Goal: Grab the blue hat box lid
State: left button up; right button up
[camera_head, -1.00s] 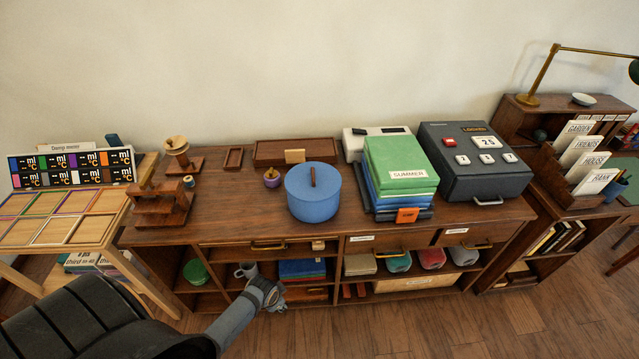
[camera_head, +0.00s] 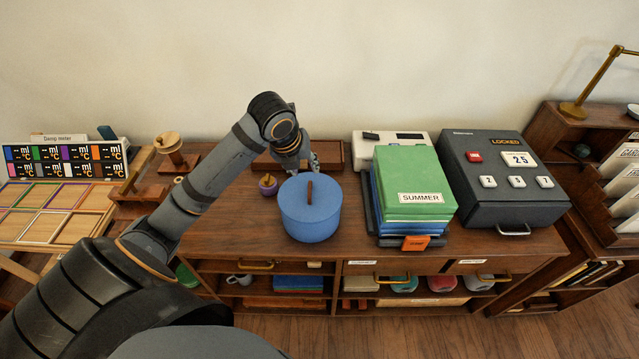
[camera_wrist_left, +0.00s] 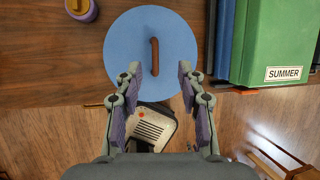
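The blue hat box (camera_head: 312,231) stands upright on the cabinet top, covered by its round blue lid (camera_head: 326,197). A brown bar handle (camera_head: 309,191) stands on the lid's middle. My left gripper (camera_head: 302,163) is above the cabinet near the lid's back edge in the head view. In the left wrist view, its fingers (camera_wrist_left: 160,72) are spread apart and empty. The lid (camera_wrist_left: 122,45) lies beyond them there, with the handle (camera_wrist_left: 154,57) roughly in line with the gap. Whether a finger touches the lid cannot be told. My right gripper is out of view.
A wooden tray (camera_head: 330,155) lies behind, and a dark locked case (camera_head: 500,190) is farther right. The cabinet top's front strip is clear.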

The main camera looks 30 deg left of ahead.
aim_at(309, 184)
pick_arm(q)
jog(key=x, duration=0.5)
jog(key=shift+s+f, duration=0.3)
jog(key=shift+f, duration=0.1)
jog(key=x, duration=0.4)
jog(key=shift+s+a+p, duration=0.15)
jog(key=shift+s+p, duration=0.1)
jog(key=shift+p, duration=0.05)
jog(key=shift+w+f, duration=0.2)
jog(key=shift+f, duration=0.1)
jog(key=shift+s+r, duration=0.1)
grip_shut()
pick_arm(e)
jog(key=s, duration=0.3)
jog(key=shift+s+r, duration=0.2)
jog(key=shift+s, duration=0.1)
